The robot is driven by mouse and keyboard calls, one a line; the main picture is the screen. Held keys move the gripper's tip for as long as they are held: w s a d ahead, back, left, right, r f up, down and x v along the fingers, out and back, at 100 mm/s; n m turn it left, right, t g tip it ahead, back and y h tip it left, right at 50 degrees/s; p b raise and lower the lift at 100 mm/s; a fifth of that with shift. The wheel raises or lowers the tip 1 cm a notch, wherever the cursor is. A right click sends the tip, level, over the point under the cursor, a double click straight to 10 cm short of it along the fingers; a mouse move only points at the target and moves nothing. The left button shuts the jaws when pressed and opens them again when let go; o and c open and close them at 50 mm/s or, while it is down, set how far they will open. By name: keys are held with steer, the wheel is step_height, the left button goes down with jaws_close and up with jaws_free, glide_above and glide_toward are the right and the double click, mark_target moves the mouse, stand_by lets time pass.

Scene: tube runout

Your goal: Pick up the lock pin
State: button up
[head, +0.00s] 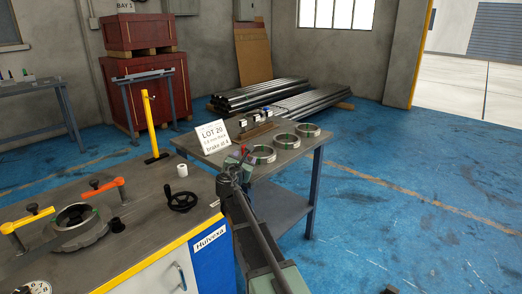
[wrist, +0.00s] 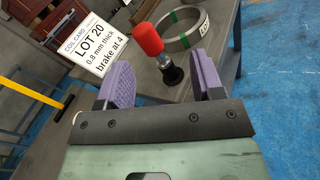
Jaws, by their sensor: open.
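A red-capped pin, which looks like the lock pin (wrist: 147,40), stands on the grey table with a metal shank and a black lower end. In the wrist view it sits slightly tilted in the gap between my two purple finger pads. My gripper (wrist: 165,82) is open, with a pad on each side and clear space to the pin; I cannot tell whether the fingertips reach past it. In the head view my gripper (head: 238,162) is over the near edge of the grey table, and it largely hides the pin.
A coil card (wrist: 88,45) reading LOT 20 stands left of the pin. A metal ring (wrist: 184,27) with green tape is close behind it. The grey table (head: 288,168) carries several such rings. A workbench (head: 140,190) with a black handwheel (head: 182,201) stands at left.

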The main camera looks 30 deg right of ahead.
steer(key=w+d+n+t+y, duration=0.1)
steer(key=w+d+n, duration=0.3)
steer(key=w, duration=0.5)
steer(key=shift+w+d+r, duration=0.3)
steer(key=shift+w+d, duration=0.05)
steer(key=shift+d, duration=0.4)
steer(key=c, duration=1)
steer(key=shift+r, duration=0.15)
step_height(320, 180, up, 20)
steer(key=p, duration=2)
